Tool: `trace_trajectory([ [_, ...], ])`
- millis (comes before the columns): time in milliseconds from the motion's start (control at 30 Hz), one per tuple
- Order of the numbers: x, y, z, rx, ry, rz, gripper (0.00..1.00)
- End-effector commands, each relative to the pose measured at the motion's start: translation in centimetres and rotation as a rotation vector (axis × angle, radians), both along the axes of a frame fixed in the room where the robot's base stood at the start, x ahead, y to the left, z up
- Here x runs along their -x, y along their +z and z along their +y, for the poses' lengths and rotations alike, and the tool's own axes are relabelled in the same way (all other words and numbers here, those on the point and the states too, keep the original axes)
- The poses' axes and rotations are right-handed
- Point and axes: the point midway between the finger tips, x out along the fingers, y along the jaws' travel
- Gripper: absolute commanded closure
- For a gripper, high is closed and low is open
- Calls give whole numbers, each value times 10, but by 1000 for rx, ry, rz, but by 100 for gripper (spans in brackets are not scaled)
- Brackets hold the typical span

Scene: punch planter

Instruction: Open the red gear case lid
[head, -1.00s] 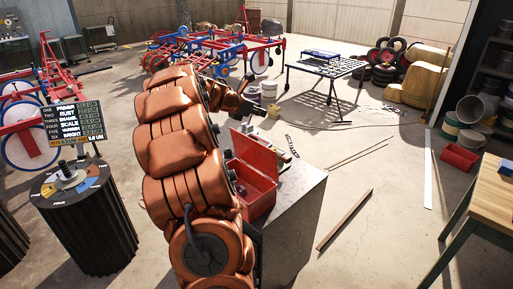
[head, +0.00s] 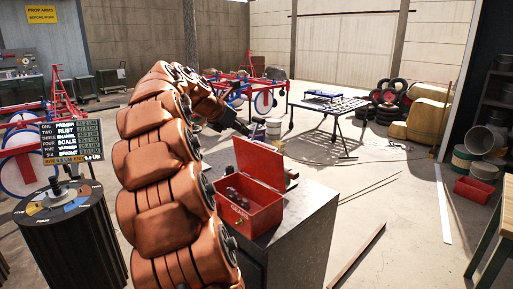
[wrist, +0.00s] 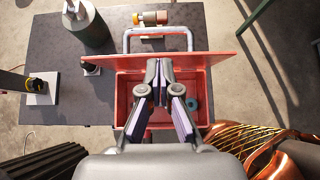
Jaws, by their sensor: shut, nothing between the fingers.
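The red gear case (head: 252,219) sits on a dark-topped cabinet, with lettering on its front. Its red lid (head: 258,163) stands raised at the back, so the inside is open to view. Dark small parts lie inside. In the wrist view, the lid (wrist: 218,60) shows nearly edge-on, with a grey handle (wrist: 158,31) beyond it, and the case (wrist: 122,88) lies below. My gripper (wrist: 158,64) is shut and empty, over the case, its tips by the lid's edge. I cannot tell whether they touch. In the head view, my gripper (head: 244,129) is above the lid.
The cabinet top (head: 305,205) is bare to the right of the case. A grey bottle (wrist: 88,25) and a small block with a yellow-black item (wrist: 40,88) stand on it, left in the wrist view. A round dark stand (head: 70,235) with a sign is at left.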

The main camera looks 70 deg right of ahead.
Motion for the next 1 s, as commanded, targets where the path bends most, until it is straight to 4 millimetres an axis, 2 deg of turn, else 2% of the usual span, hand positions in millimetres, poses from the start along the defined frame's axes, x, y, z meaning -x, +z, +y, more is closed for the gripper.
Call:
trace_trajectory([
  [167,8,-11,-12,-1,-2,1,100],
  [600,34,-54,-58,-3,-3,1,100],
  [1000,38,-61,-67,0,-1,1,100],
])
